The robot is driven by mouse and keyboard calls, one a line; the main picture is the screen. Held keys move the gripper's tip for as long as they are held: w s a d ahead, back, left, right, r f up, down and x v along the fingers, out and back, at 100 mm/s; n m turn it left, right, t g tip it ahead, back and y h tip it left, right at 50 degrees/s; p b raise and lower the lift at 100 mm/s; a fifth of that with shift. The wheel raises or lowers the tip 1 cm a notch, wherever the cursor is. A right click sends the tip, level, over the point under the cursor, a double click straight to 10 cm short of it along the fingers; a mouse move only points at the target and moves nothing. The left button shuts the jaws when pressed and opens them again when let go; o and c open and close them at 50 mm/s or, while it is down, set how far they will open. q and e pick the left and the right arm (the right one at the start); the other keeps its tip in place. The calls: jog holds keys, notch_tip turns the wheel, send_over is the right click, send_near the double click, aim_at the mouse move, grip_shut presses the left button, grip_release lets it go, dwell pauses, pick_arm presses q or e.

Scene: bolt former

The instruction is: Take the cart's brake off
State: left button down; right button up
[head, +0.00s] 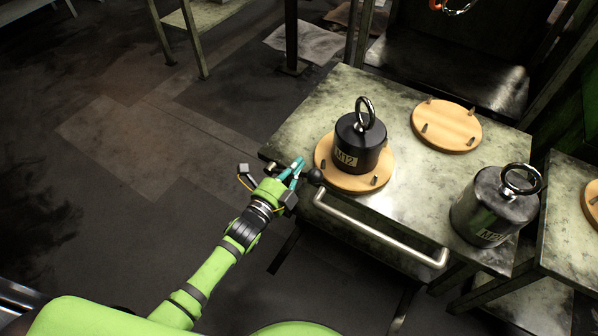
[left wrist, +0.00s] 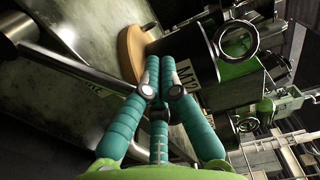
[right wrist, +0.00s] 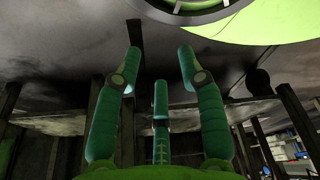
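The cart (head: 400,200) has a mottled grey-green top and a pale metal push handle (head: 375,232) along its near side. A small black ball knob (head: 315,176), which looks like the brake lever's end, sits at the cart's near left corner beside the handle. My left gripper (head: 297,165) is at that corner, its teal fingertips just left of the knob. In the left wrist view its fingers (left wrist: 160,62) are drawn together, with nothing clearly seen between them; the knob cannot be made out there. My right gripper (right wrist: 160,55) is open and empty in the right wrist view.
On the cart, a black M12 weight (head: 358,145) stands on a wooden disc (head: 330,176). An empty pegged disc (head: 447,125) lies behind it. Another ringed weight (head: 492,207) stands at the right. A second table (head: 570,225) is close on the right; floor is clear left.

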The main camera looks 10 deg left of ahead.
pick_arm(q)
jog(key=p+v, duration=0.4)
jog(key=v, duration=0.6)
pick_arm(e)
jog(key=r, duration=0.2)
jog(key=w+r, duration=0.1)
jog(key=r, duration=0.1)
jog(key=shift+a, duration=0.1)
dwell(0.6)
